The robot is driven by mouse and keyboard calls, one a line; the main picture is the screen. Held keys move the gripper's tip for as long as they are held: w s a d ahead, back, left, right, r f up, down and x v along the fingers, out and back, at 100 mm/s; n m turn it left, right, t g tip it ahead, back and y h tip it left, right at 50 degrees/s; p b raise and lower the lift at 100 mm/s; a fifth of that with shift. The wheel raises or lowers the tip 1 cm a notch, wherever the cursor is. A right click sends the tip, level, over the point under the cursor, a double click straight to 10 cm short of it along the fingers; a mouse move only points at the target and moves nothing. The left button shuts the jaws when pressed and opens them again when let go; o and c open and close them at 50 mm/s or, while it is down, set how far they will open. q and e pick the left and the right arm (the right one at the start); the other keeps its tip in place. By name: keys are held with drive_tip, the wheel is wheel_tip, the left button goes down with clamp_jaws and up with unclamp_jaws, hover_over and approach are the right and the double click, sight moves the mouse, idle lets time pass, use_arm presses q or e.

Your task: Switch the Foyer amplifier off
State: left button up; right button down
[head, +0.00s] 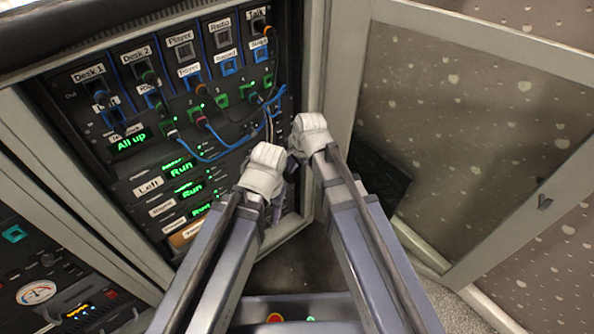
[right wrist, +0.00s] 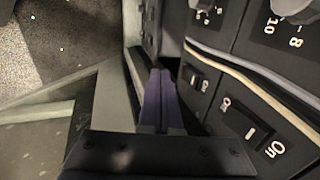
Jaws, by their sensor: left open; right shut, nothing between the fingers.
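The amplifiers (head: 175,200) are stacked low in the rack, with white name labels and green "Run" displays. I cannot read which label says Foyer. In the right wrist view a black rocker switch (right wrist: 192,79) and a larger, nearer rocker switch (right wrist: 248,129) marked "On" sit on the panel at right. I cannot tell which amplifier each belongs to. My right gripper (right wrist: 158,98) is shut and empty, left of these switches and apart from them. In the head view it (head: 293,168) is at the rack's right side. My left gripper (head: 278,208) is open, lower, its fingers mostly hidden.
Above the amplifiers is a patch panel (head: 215,105) with blue and dark cables hanging across it. Grey knobs (right wrist: 295,10) and a pale cable (right wrist: 255,75) lie near the switches. The rack's open door (head: 470,130) stands at right. Another panel with a gauge (head: 36,292) is lower left.

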drive_tip(key=shift+w+a, duration=0.7)
drive_tip(key=shift+w, duration=0.25)
drive_tip(key=shift+w+a+f, duration=0.15)
drive_tip(key=shift+w, duration=0.05)
drive_tip(key=shift+r+p, duration=0.65)
drive_tip(key=shift+r, duration=0.2)
